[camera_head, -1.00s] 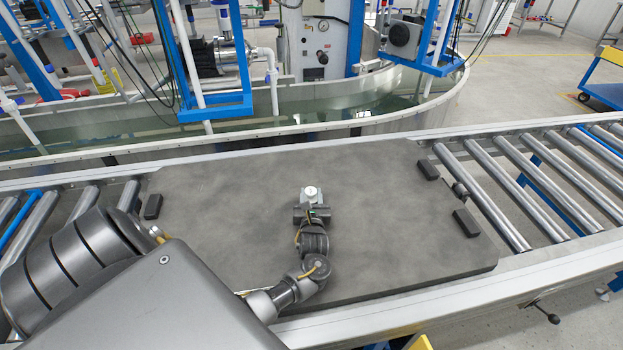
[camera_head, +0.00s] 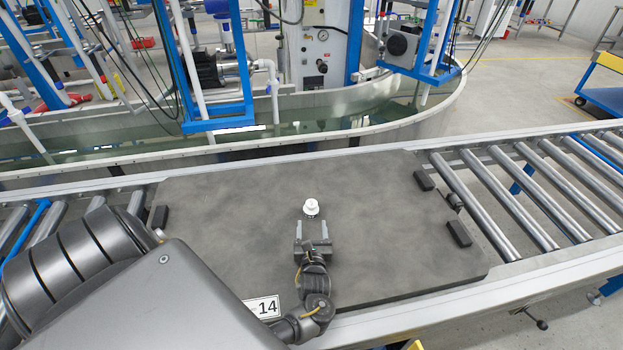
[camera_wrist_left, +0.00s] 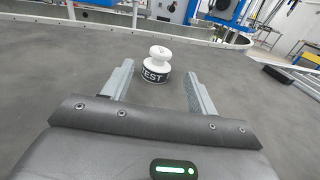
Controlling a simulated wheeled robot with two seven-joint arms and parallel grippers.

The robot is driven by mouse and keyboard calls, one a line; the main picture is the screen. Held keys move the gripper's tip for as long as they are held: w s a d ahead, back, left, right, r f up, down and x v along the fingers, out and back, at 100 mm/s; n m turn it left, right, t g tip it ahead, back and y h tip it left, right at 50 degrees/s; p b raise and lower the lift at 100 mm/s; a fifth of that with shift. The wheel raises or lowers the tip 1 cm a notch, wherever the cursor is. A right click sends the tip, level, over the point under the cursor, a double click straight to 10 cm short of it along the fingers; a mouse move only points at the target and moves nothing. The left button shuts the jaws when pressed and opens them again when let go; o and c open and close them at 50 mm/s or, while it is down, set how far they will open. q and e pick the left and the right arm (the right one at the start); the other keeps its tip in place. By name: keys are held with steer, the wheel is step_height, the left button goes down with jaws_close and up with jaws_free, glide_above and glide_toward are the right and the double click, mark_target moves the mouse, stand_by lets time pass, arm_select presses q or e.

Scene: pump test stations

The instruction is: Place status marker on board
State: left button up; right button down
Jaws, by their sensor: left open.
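The status marker (camera_head: 311,207) is a small white knob-shaped piece standing upright on the dark grey board (camera_head: 220,215). In the left wrist view the marker (camera_wrist_left: 157,64) has a dark band around its base reading "TEST". My left gripper (camera_head: 312,225) is open and empty, just on the near side of the marker. In the left wrist view its two fingers (camera_wrist_left: 155,85) point toward the marker, which stands beyond the fingertips and between their lines. The fingers do not touch it. My right gripper is not in view.
The board lies on a roller conveyor (camera_head: 520,200) and has small black blocks (camera_head: 459,233) near its edges. Beyond the conveyor is a water tank (camera_head: 330,125). Most of the board is bare.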

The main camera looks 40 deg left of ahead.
arm_select(q)
steer(key=shift+v, duration=0.8)
steer(key=shift+s+d+p, duration=0.25)
steer(key=shift+p, duration=0.05)
steer(key=shift+s+d, duration=0.2)
steer(key=shift+s, duration=0.05)
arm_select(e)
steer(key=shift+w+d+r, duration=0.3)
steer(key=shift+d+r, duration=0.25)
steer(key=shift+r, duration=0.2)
